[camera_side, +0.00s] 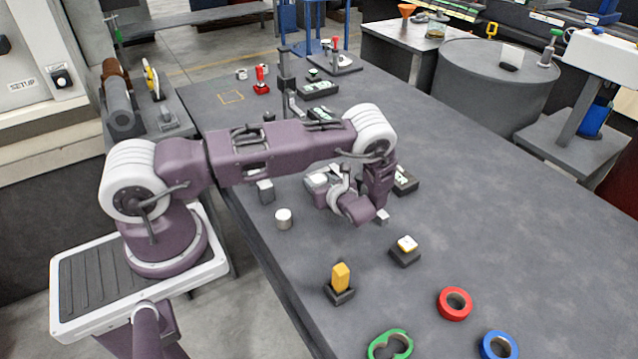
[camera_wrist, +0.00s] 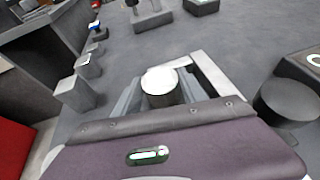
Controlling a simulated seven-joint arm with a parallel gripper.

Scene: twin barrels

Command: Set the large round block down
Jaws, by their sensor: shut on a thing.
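A round block (camera_wrist: 160,87) with a pale top and darker side sits between the fingers of my gripper (camera_wrist: 165,85) in the wrist view. The gripper is shut on it. The gripper's purple body fills the bottom of that view and hides the block's near lower part. In the side view my wrist is low over the middle of the table, and the held block cannot be made out there. I cannot tell whether its underside touches the table.
A light round block (camera_side: 283,219) stands near the table's left edge, with a grey block (camera_side: 265,191) behind it. A dark round thing (camera_wrist: 288,100) is at right in the wrist view. A yellow block (camera_side: 341,277) stands in a dark holder.

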